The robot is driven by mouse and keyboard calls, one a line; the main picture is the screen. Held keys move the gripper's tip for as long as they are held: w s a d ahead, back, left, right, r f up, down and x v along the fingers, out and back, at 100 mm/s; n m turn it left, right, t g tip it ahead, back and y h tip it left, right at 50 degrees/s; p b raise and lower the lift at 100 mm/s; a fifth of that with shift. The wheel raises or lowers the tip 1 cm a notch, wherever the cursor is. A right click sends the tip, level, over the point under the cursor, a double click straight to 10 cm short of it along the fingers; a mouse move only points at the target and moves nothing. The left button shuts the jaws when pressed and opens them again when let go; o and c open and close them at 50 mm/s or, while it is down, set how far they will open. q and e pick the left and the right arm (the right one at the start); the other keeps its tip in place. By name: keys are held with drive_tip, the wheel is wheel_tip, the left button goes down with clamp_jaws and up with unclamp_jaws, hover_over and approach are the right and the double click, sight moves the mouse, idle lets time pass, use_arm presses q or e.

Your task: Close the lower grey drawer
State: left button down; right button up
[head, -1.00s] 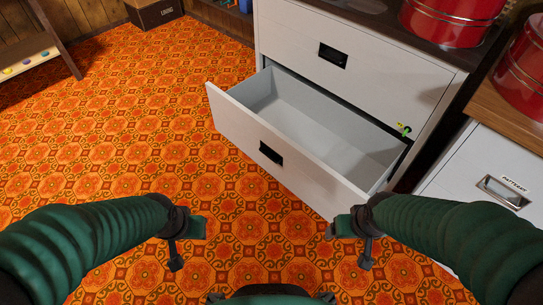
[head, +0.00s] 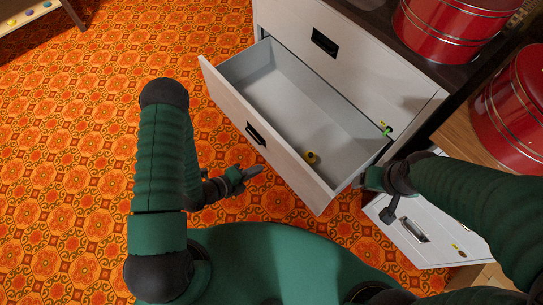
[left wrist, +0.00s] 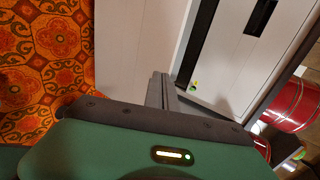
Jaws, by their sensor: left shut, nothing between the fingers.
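The lower grey drawer (head: 292,165) is pulled well out of the grey cabinet in the head view, with a black handle on its front. My left gripper (head: 256,170) is shut and empty, just in front of the drawer front below the handle; contact cannot be told. In the left wrist view its closed fingers (left wrist: 161,92) point toward the pale drawer panel (left wrist: 135,45). My right gripper (head: 366,180) is beside the drawer's right front corner; its fingers are too hidden to judge.
The upper drawer (head: 345,65) is shut, with a green and yellow tag (head: 387,130) near its lower right corner. Red tins (head: 450,30) stand on top. Another pale cabinet (head: 420,235) stands at right.

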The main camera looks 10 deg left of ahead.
use_arm(q)
drive_tip(key=b, duration=0.3)
approach(288, 154)
wheel_tip(288, 154, down, 3)
drive_tip(key=w+d+b, duration=0.1)
drive_tip(key=w+d, duration=0.2)
drive_tip(key=shift+w, duration=0.25)
drive_tip(key=shift+w+d, duration=0.25)
drive_tip(key=shift+w, duration=0.1)
use_arm(e)
drive_tip(key=shift+s+x, duration=0.2)
drive_tip(key=shift+x, duration=0.6)
drive_tip(key=shift+s+x, duration=0.15)
drive_tip(key=shift+x, duration=0.6)
drive_tip(key=shift+s+x, duration=0.2)
drive_tip(key=shift+x, duration=0.6)
use_arm(q)
drive_tip(key=shift+w+d, duration=0.1)
use_arm(e)
drive_tip(key=shift+d+f, duration=0.1)
drive_tip(key=shift+d, duration=0.05)
